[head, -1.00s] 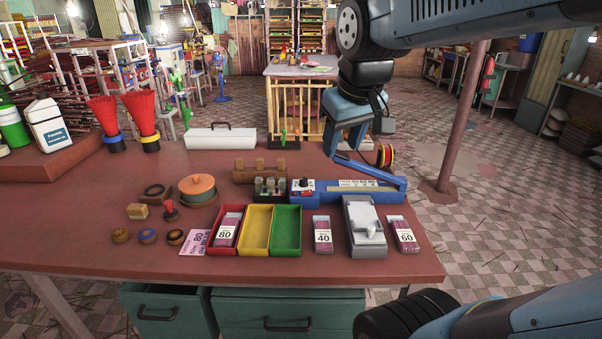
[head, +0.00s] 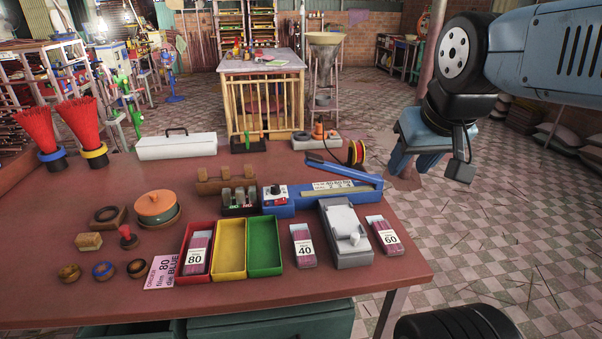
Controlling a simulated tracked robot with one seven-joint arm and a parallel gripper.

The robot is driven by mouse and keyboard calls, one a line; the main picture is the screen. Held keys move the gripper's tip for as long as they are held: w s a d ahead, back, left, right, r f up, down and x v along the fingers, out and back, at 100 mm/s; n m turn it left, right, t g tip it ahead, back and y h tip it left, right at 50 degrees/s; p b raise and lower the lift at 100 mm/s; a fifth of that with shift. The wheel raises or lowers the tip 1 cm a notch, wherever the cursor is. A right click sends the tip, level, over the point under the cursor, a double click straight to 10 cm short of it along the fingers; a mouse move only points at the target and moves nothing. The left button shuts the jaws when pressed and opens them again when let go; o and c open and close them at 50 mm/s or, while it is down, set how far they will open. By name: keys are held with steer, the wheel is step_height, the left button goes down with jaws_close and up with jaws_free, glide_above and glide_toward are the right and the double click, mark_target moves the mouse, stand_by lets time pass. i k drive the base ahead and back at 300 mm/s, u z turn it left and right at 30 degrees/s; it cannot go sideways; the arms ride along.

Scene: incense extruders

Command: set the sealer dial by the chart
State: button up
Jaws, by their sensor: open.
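The blue sealer (head: 301,208) sits toward the right of the red-brown table, its long blue lever (head: 342,173) raised. A dial (head: 276,190) is on the face of its left box; its setting is too small to read. A white chart (head: 333,185) with a row of film numbers above smaller numbers is on the sealer, right of the dial; not all digits are legible. A pink card (head: 164,272) at the front left reads film 80 and die BLUE. My gripper (head: 413,167) is open and empty, right of the sealer and apart from it.
Red, yellow (head: 231,250) and green trays stand in front of the sealer; a packet marked 80 lies in the red one. Packets marked 40 (head: 303,246) and 60 (head: 383,236) flank a grey box (head: 345,250). A cable reel (head: 356,153) stands behind the lever.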

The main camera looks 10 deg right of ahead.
mark_target(275, 188)
steer(key=z, duration=1.1)
steer(key=k, duration=0.85)
steer(key=u, duration=1.5)
steer(key=i, duration=1)
steer(key=u, duration=0.05)
